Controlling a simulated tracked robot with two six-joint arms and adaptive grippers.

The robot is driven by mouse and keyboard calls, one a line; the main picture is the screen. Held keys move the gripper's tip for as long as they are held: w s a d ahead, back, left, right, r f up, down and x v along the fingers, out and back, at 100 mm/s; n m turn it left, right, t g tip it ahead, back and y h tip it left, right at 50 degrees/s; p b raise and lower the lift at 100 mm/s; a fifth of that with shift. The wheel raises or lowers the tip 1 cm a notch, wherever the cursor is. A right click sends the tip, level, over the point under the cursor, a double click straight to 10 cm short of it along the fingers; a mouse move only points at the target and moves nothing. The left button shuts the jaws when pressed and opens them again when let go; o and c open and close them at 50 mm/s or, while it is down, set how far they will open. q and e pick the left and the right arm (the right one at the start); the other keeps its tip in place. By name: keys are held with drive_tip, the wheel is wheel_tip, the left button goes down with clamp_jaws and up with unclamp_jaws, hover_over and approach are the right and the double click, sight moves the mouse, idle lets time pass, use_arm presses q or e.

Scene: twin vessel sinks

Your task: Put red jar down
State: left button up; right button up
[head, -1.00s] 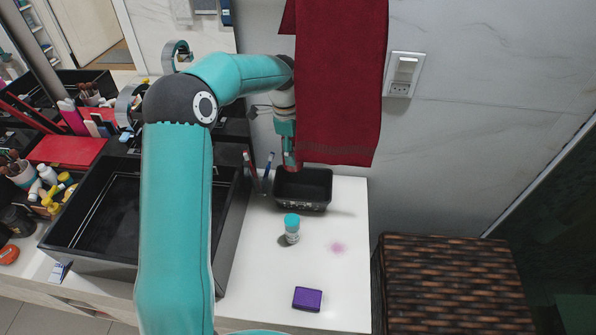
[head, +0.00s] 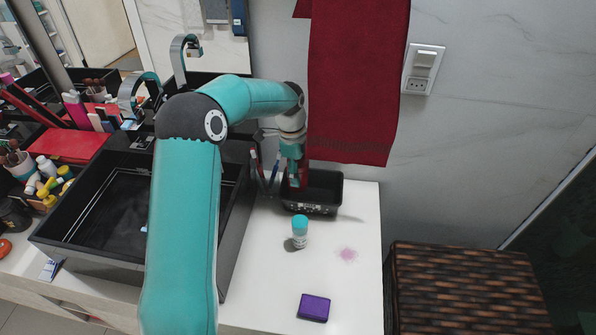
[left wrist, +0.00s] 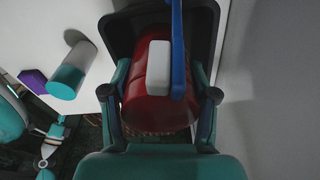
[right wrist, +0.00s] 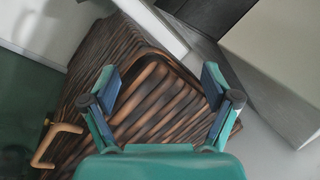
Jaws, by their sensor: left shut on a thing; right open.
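The red jar (left wrist: 160,95) fills the space between the fingers of my left gripper (left wrist: 162,100) in the left wrist view, with the black tray (left wrist: 207,22) behind it. My left gripper is shut on the jar. In the head view the left gripper (head: 294,172) points down at the tray (head: 326,190), and only a little red of the jar (head: 302,172) shows there. I cannot tell whether the jar touches the tray floor. My right gripper (right wrist: 160,95) is open and empty above a brown woven hamper (right wrist: 150,105); it is out of the head view.
A turquoise-capped bottle (head: 300,238) stands on the white counter (head: 350,290) in front of the tray. A purple box (head: 314,307) lies nearer. Toothbrushes (head: 262,172) stand left of the tray. A red towel (head: 352,90) hangs behind. The black sink (head: 105,215) is at left.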

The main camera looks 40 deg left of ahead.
use_arm(q)
drive_tip(key=shift+f+b, duration=0.45)
drive_tip(key=shift+f, duration=0.2)
drive_tip(key=o, duration=1.4)
drive_tip(key=r, duration=0.8)
drive_tip(key=a+r, duration=0.1)
drive_tip(key=r, duration=0.4)
drive_tip(key=shift+s+a+r+p, duration=0.1)
drive_tip(key=shift+s+p, duration=0.15)
drive_tip(key=shift+p, duration=0.15)
